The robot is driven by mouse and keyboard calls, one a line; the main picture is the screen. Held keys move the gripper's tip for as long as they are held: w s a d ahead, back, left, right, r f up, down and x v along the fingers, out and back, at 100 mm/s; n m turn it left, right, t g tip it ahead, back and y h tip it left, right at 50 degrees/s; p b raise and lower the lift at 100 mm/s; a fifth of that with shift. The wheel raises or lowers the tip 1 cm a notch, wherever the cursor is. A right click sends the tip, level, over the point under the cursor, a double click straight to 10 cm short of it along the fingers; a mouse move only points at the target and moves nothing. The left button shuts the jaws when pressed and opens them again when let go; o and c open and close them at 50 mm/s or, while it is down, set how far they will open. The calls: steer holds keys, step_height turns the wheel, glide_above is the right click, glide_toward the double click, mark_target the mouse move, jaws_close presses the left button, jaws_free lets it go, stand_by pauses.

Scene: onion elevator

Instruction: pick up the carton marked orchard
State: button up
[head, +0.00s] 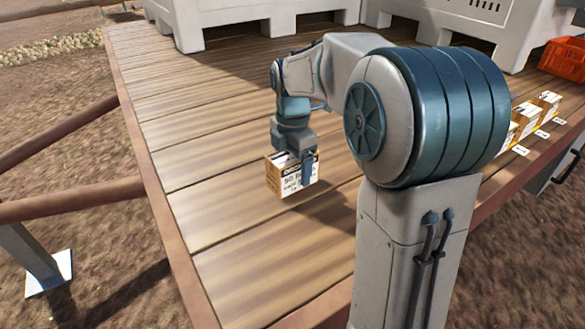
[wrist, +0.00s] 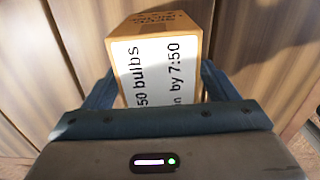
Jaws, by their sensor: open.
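The carton (head: 287,182) is a small tan box with a white printed label, upright on the wooden deck. In the head view, its top line begins with what looks like "ORCH", the rest hidden by a finger. In the wrist view, the carton (wrist: 160,65) shows "50 bulbs" and "by 7:50", and its lower end is hidden by my gripper. My gripper (head: 296,168) is over the carton from above, jaws open, one finger on either side of it. In the wrist view, my gripper (wrist: 156,85) straddles the carton. I cannot tell whether the fingers touch it.
Several similar cartons (head: 527,116) stand in a row along the deck's right edge, with small white tags before them. Large pale bins (head: 240,14) stand at the back. An orange crate (head: 566,58) is at far right. The deck (head: 190,120) left of the carton is clear; a wooden rail (head: 60,203) lies beyond.

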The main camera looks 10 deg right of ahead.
steer(key=c, duration=1.4)
